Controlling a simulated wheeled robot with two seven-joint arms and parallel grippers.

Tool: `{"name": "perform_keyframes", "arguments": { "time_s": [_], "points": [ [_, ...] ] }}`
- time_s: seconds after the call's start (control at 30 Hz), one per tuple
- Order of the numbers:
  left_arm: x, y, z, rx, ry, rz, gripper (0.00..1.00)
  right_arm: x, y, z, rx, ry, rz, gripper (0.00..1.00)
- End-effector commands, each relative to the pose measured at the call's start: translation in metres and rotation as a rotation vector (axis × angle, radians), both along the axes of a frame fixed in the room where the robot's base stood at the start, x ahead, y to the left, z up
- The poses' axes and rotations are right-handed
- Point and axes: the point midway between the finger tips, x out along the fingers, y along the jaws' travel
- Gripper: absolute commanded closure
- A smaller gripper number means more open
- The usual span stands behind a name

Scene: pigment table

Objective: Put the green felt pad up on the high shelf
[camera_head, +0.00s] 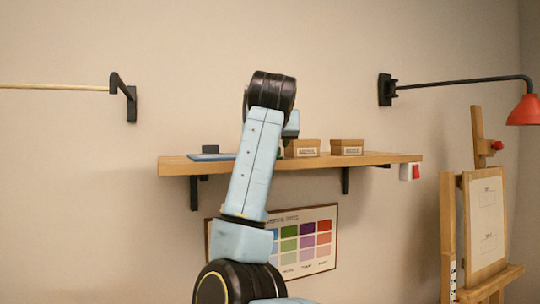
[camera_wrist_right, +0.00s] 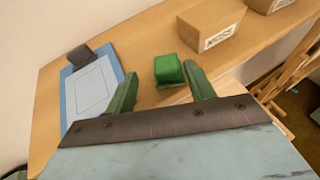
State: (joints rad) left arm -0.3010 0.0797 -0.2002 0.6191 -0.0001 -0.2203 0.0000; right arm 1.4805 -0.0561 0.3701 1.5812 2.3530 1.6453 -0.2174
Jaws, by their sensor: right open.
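The green felt pad (camera_wrist_right: 168,69), which looks like a small green block, sits on the wooden high shelf (camera_wrist_right: 150,35) in the right wrist view. My right gripper (camera_wrist_right: 161,72) is open, with its two green fingers apart and the pad just beyond and between their tips. No contact with the pad shows. In the head view my raised arm stands in front of the shelf (camera_head: 385,158) and hides its middle, with the gripper and the pad mostly hidden behind it. My left gripper is not in view.
On the shelf, a blue clipboard (camera_wrist_right: 90,88) lies left of the pad. A cardboard box (camera_wrist_right: 211,27) and a second box (camera_head: 347,147) stand to the right. A colour chart (camera_head: 305,240) hangs below. A red lamp (camera_head: 524,111) and easel (camera_head: 480,220) are at right.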

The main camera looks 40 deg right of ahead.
Motion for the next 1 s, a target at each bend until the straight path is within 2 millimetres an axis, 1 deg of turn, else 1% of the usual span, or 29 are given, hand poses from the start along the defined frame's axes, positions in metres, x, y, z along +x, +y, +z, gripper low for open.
{"name": "perform_keyframes", "arguments": {
  "time_s": [0.03, 0.2, 0.33, 0.5, 0.73, 0.8, 0.87, 0.97, 1.0],
  "points": [
    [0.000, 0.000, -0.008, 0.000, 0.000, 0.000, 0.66, -0.008, 0.008, 0.002, -0.001, -0.007, 0.003, 0.46],
    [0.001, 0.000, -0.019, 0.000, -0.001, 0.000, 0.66, -0.031, 0.026, 0.015, -0.001, -0.004, 0.002, 0.46],
    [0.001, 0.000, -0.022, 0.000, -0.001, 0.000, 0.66, -0.041, 0.035, 0.022, -0.002, -0.001, 0.001, 0.46],
    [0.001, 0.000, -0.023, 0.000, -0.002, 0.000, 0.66, -0.045, 0.038, 0.025, -0.001, 0.000, 0.001, 0.46],
    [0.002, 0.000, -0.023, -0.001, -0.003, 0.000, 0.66, -0.045, 0.038, 0.025, -0.001, 0.000, 0.000, 0.46],
    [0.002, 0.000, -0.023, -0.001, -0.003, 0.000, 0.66, -0.044, 0.036, 0.022, -0.009, 0.004, -0.011, 0.46],
    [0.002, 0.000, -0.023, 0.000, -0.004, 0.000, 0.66, -0.043, 0.030, 0.016, -0.031, 0.011, -0.045, 0.46],
    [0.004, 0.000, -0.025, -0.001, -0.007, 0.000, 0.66, -0.040, 0.013, -0.002, -0.123, 0.032, -0.155, 0.46],
    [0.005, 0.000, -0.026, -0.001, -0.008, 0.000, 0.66, -0.040, 0.004, -0.012, -0.181, 0.044, -0.216, 0.46]
  ]
}}
